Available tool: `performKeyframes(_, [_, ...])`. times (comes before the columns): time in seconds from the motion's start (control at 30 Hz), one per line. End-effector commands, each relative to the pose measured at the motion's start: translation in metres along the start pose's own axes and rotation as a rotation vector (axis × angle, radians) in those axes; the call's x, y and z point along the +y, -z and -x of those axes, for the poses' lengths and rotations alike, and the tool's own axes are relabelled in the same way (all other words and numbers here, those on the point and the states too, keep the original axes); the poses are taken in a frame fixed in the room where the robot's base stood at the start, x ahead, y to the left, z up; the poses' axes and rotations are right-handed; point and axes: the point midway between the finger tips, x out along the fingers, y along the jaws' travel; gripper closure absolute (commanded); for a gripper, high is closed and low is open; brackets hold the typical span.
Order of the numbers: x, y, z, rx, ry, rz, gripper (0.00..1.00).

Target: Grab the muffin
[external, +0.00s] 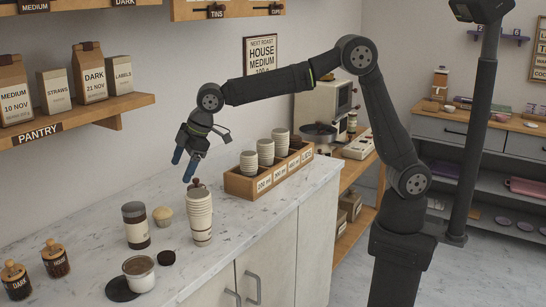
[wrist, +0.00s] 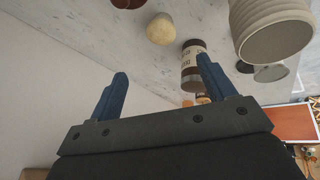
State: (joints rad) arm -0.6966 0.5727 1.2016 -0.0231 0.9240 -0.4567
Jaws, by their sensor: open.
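The muffin (external: 163,216) is small, pale and round-topped. It sits on the marble counter between a dark canister and a stack of cups. It also shows at the top of the wrist view (wrist: 161,30), beyond my fingers and apart from them. My gripper (external: 183,167) hangs above the counter, up and to the right of the muffin in the external view. Its two blue fingers are spread with nothing between them, as the wrist view shows (wrist: 160,85).
The cup stack (external: 200,218) stands close right of the muffin, the dark-lidded canister (external: 136,226) close left. A wooden cup box (external: 268,172) stands behind right.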

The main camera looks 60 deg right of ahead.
Motion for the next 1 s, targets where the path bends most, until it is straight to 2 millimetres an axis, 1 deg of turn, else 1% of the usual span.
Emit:
performKeyframes(0.03, [0.0,-0.001,-0.012,-0.004,0.002,-0.001,0.24])
performKeyframes(0.1, [0.0,-0.001,-0.028,-0.005,0.002,-0.002,0.24])
performKeyframes(0.3, [-0.001,-0.001,-0.072,-0.005,0.003,-0.003,0.24])
performKeyframes(0.4, [0.0,-0.001,-0.089,-0.003,0.002,-0.004,0.24])
performKeyframes(0.5, [0.0,-0.001,-0.101,-0.003,0.001,-0.004,0.24])
performKeyframes(0.67, [0.0,0.0,-0.11,-0.002,0.001,-0.004,0.24])
performKeyframes(0.73, [-0.001,0.0,-0.116,-0.002,0.001,-0.004,0.24])
performKeyframes(0.9, [-0.002,0.0,-0.142,-0.004,0.002,-0.004,0.24])
performKeyframes(1.0, [-0.002,0.0,-0.153,-0.003,0.002,-0.004,0.24])
